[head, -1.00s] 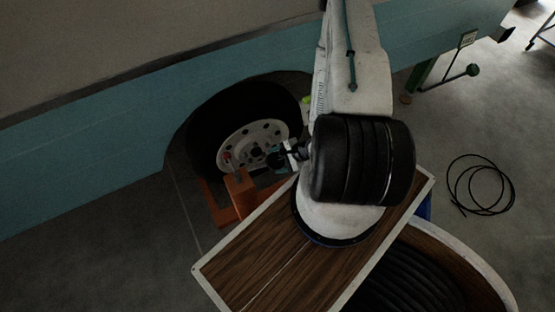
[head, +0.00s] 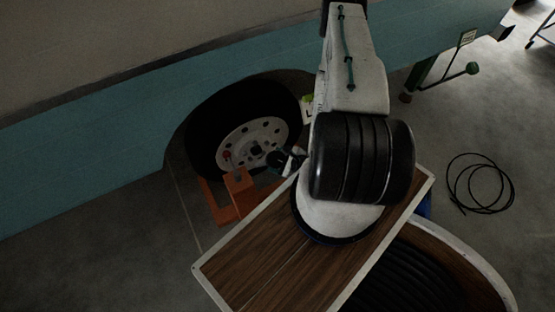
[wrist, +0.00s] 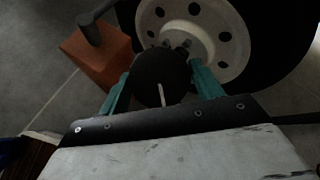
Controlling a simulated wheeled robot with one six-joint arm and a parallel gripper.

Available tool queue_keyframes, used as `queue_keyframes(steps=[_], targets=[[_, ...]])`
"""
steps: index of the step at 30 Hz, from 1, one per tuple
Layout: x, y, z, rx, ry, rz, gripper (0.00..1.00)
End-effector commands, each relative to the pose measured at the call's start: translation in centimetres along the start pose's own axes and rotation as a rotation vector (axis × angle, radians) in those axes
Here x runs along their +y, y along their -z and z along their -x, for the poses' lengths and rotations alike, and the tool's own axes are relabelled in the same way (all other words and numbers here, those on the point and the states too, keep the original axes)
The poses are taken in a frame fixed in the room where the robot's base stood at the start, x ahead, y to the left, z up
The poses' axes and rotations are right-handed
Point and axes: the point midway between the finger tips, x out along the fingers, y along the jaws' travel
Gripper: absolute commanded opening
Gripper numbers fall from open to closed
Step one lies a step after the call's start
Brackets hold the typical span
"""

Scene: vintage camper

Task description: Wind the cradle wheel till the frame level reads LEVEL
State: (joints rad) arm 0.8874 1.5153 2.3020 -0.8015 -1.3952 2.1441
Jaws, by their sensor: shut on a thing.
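A black round knob-like wheel (wrist: 158,88) with a white mark sits between the teal fingers of my gripper (wrist: 163,70) in the wrist view. My gripper is shut on it, with one finger on each side. In the head view my gripper (head: 291,160) is at the front of the camper's road wheel, partly hidden by my arm. The orange cradle (head: 238,196) stands below and in front of that road wheel, and also shows in the wrist view (wrist: 98,58). I cannot make out a reading on any frame level.
The road wheel (head: 253,145) has a pale rim and black tyre, under the teal camper side (head: 90,180). A green leg (head: 421,77) with a handle and a small sign (head: 467,38) stand at right. A cable coil (head: 480,184) lies on open floor.

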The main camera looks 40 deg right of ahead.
Motion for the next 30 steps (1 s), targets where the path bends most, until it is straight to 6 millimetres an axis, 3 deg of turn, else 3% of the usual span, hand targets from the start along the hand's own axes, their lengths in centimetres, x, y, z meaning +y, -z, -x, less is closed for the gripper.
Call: queue_keyframes(steps=[18,19,21,30], targets=[[-0.03,0.15,-0.02,0.005,0.024,-0.039,0.42],[-0.03,0.15,-0.02,0.005,0.024,-0.039,0.68],[-0.02,0.14,-0.03,0.005,0.024,-0.039,0.87],[0.07,-0.03,0.03,0.002,0.021,-0.037,0.87]])
